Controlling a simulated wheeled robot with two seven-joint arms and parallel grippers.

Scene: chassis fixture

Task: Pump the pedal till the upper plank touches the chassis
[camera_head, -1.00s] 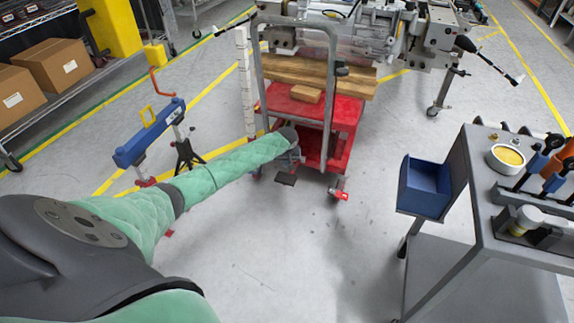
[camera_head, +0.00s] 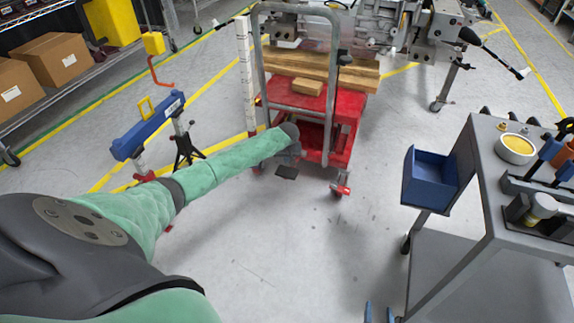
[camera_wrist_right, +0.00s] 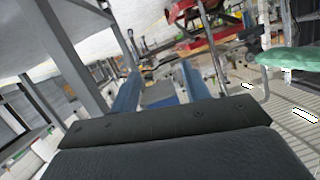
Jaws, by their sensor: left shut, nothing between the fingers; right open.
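The red lift cart (camera_head: 345,118) stands at centre with a grey handle frame. Two long wooden planks (camera_head: 345,75) lie stacked on it, with a small wood block (camera_head: 308,87) in front. The metal chassis (camera_head: 370,35) is above and behind them; I cannot tell whether the upper plank touches it. A dark foot pedal (camera_head: 286,172) shows low at the cart's front. My left gripper (camera_head: 288,155) is shut, empty, just above the pedal; contact is unclear. My right gripper (camera_head: 378,312) is open and empty at the bottom edge; its blue fingers show in the right wrist view (camera_wrist_right: 160,90).
A grey tool trolley (camera_head: 490,215) with a blue bin (camera_head: 430,180) stands at the right, close to my right gripper. A blue beam on a stand (camera_head: 150,125) is left of the cart. A white measuring post (camera_head: 245,75) stands beside the cart. The middle floor is clear.

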